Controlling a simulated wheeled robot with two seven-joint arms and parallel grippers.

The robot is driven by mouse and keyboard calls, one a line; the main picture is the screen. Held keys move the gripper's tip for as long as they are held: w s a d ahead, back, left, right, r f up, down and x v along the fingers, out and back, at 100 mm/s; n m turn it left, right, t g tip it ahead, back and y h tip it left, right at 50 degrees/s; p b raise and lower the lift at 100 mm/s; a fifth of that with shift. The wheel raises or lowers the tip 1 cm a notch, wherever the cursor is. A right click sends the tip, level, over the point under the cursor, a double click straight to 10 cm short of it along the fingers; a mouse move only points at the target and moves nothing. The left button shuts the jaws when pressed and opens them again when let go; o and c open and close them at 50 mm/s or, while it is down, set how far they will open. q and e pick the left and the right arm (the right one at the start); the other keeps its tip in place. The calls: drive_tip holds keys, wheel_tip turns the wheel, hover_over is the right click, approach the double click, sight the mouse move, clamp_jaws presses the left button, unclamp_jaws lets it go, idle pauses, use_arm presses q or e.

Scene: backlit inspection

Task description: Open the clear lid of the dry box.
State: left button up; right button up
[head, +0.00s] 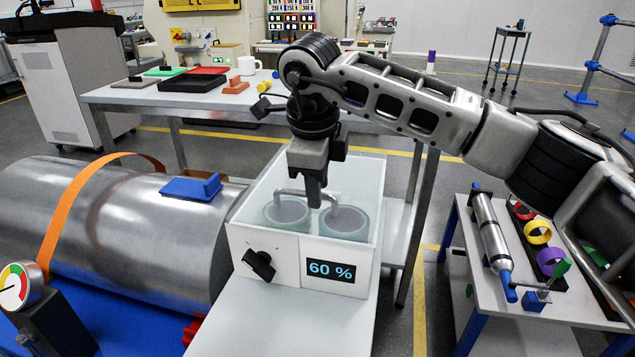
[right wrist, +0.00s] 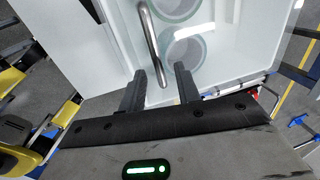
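The dry box (head: 244,243) is a white box with a black knob (head: 259,264) and a "60 %" display (head: 331,271) on its front. Its clear lid (head: 349,168) appears to lie closed over two round jars. A silver bar handle (head: 290,191) runs across the lid; it also shows in the right wrist view (right wrist: 149,38). My right gripper (head: 314,203) points down over the handle. In the right wrist view its two fingers (right wrist: 160,72) are apart, with the handle's near end between them; I cannot tell whether they touch it. My left gripper is not in view.
A large metal cylinder (head: 130,225) with an orange strap lies left of the box. A cart (head: 480,285) with a syringe-like tool and coloured rings stands at the right. A workbench (head: 135,95) with trays and a mug (head: 248,65) is behind. The white surface before the box is clear.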

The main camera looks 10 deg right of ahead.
clamp_jaws()
